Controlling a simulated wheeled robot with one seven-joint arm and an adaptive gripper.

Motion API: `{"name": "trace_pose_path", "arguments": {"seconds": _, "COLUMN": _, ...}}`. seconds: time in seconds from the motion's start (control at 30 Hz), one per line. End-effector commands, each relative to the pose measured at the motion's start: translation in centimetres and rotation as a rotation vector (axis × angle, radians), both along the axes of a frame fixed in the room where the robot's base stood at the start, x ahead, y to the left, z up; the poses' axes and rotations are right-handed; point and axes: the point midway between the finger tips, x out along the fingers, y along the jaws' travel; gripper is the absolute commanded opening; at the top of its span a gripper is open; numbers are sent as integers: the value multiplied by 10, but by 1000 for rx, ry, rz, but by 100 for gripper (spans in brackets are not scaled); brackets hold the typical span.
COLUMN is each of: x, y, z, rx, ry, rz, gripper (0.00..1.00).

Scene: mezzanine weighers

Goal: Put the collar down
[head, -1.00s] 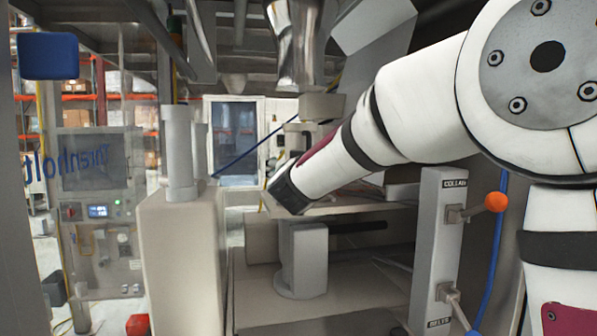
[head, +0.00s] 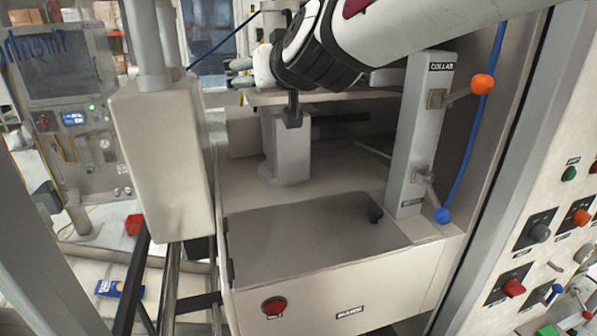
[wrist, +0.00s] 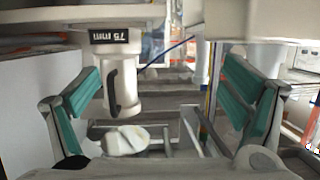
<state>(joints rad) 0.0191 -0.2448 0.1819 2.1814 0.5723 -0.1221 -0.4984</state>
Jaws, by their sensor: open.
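A grey post labelled COLLAR (head: 418,140) stands in the right part of the head view. Its upper lever has an orange knob (head: 482,84) and points right, slightly up. A pale cylinder marked 75 mm (wrist: 122,78), with a dark handle on its side, hangs below a pale plate in the wrist view. I cannot tell whether it is the collar. My gripper (wrist: 163,95) is open, its green-padded fingers wide apart, with the cylinder farther out and nearer the left finger. In the head view my gripper (head: 238,72) points left, away from the post, its tips small.
A lower lever with a blue knob (head: 442,215) is on the same post. A grey lid (head: 300,240) covers the cabinet below, with a red button (head: 275,306) on its front. A tall pale housing (head: 162,160) stands left. A control panel (head: 545,235) is at right.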

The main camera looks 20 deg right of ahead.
Motion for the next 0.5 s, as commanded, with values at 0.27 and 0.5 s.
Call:
{"name": "trace_pose_path", "arguments": {"seconds": 0.27, "x": -162, "y": -28, "z": -93, "rx": -20, "ry": 473, "rz": 61, "gripper": 92}}
{"name": "trace_pose_path", "arguments": {"seconds": 0.5, "x": -264, "y": -67, "z": -148, "rx": -34, "ry": 762, "rz": -42, "gripper": 92}}
